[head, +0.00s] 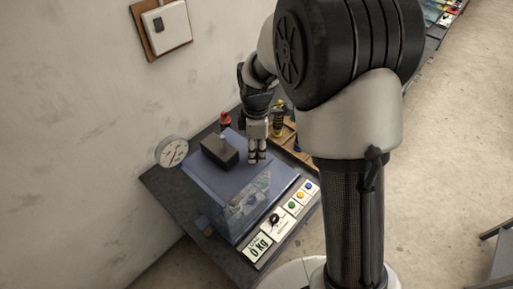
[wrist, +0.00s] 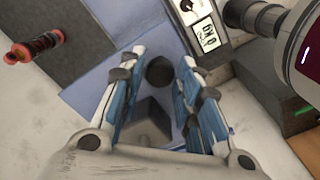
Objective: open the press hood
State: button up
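The press hood (head: 205,180) is a blue cover with a see-through front panel (head: 247,205), and it looks closed. A dark block (head: 220,151) sits on its top. My gripper (head: 257,157) points down over the hood's right part, beside the block. In the wrist view my gripper (wrist: 158,90) has its two blue-padded fingers spread, with nothing held. A dark round knob (wrist: 160,71) and a grey square block (wrist: 150,122) show between the fingers, over the blue hood surface (wrist: 90,92). I cannot tell whether the fingers touch the hood.
A control strip with a 0 KG display (head: 258,246) and coloured buttons (head: 300,195) runs along the front. A round gauge (head: 172,151) stands at the left by the wall. A red spring damper (head: 225,121) stands behind; a wooden tray (head: 290,145) lies right.

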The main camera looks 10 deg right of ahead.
grip_shut()
dwell(0.3)
